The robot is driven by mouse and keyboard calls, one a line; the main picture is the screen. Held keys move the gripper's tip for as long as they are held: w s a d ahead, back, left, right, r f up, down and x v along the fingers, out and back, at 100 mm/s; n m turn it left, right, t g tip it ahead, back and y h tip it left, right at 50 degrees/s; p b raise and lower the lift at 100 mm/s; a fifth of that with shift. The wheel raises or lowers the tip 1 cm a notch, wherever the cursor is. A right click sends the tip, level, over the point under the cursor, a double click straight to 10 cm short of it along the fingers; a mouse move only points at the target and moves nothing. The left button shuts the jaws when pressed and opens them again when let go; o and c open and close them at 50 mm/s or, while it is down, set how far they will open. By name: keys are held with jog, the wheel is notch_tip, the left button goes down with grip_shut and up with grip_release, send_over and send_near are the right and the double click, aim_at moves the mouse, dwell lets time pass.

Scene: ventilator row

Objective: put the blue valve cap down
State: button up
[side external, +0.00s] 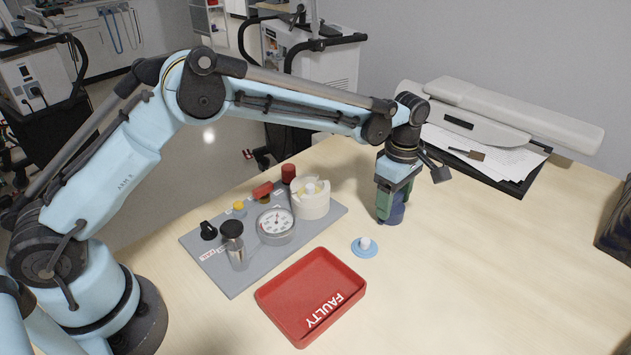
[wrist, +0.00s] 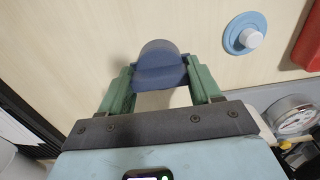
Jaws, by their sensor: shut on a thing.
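My gripper (side external: 392,200) is shut on the blue valve cap (side external: 398,214), a dark blue rounded piece. In the wrist view the cap (wrist: 160,66) sits between the two green fingers, with its far end sticking out past them. In the side view the fingers hide part of it. It is low over the bare wooden table, right of the grey panel; I cannot tell whether it touches the wood. A light blue disc with a white knob (side external: 364,246) lies on the table just in front of the gripper, apart from it.
A red tray marked FAULTY (side external: 262,298) stands at the front. The grey panel (side external: 222,283) carries a gauge (side external: 275,222), a white round housing (side external: 312,203), a metal cylinder (side external: 233,240) and several knobs. A white device (side external: 480,110) and papers lie behind. The table's right is clear.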

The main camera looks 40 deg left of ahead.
jog(key=o, duration=0.9)
jog(key=shift+o, duration=0.2)
jog(key=shift+r, duration=0.1)
jog(key=s+a+r+m+t, duration=0.1)
jog(key=s+a+r+m, duration=0.1)
jog(key=r, duration=0.6)
jog(key=s+a+r+m+t, duration=0.1)
jog(key=s+a+r+m, duration=0.15)
jog(key=r, duration=0.65)
jog(key=s+a+f+m+t, duration=0.2)
jog(key=s+a+m, duration=0.3)
jog(key=s, duration=0.4)
jog(key=s+a+f+m+t, duration=0.3)
jog(key=s+a+m, duration=0.2)
jog(key=s+m, duration=0.3)
jog(key=shift+s+f, duration=0.3)
jog(key=shift+s, duration=0.25)
jog(key=shift+m, duration=0.25)
